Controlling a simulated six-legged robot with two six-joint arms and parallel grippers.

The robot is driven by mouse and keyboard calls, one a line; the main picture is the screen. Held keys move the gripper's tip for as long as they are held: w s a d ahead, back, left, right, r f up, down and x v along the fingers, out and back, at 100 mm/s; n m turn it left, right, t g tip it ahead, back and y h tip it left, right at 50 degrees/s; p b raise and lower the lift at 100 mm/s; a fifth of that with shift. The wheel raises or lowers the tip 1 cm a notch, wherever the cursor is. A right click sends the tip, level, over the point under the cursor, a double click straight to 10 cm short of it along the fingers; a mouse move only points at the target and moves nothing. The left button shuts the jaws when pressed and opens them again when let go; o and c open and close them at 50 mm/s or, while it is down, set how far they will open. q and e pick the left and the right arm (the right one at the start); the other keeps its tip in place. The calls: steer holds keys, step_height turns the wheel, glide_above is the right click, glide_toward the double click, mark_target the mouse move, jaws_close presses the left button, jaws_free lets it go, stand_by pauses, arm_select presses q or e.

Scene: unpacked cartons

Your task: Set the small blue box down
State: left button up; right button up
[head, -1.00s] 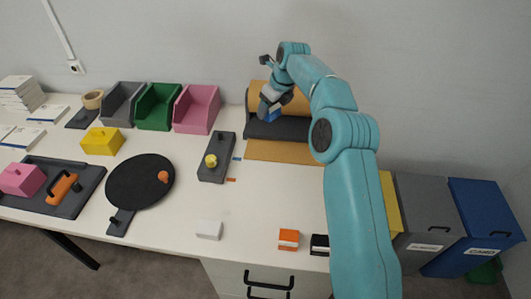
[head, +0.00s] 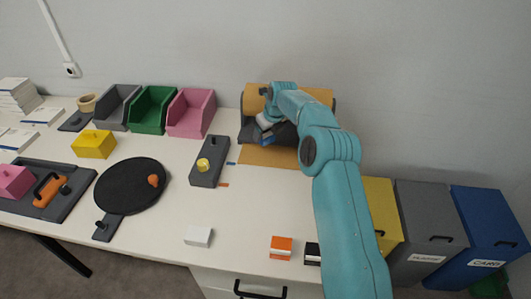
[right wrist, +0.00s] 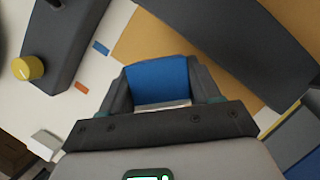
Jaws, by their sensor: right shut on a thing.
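The small blue box (right wrist: 158,78) is between the two fingers of my right gripper (right wrist: 161,88) in the right wrist view. My right gripper is shut on it. In the head view the blue box (head: 267,140) shows only as a small patch under my right gripper (head: 265,131), near the front of the dark roll holder. Below it is an orange-tan sheet (head: 270,157) on the white table (head: 265,190). Whether the box touches the sheet cannot be told. My left gripper is out of view.
A tan roll (head: 318,94) sits in the dark holder (head: 248,130) behind the gripper. A grey block with a yellow knob (head: 203,165) lies to the left. A white box (head: 198,236), an orange box (head: 281,247) and a black box (head: 312,254) stand along the front edge. The table's middle is clear.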

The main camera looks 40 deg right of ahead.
mark_target(263, 155)
step_height(263, 155, down, 8)
steer(key=shift+w+f+p, duration=0.1)
steer(key=shift+f+p, duration=0.1)
steer(key=shift+p, duration=0.15)
steer(key=shift+f, duration=0.1)
steer(key=o, duration=1)
steer(key=shift+o, duration=0.2)
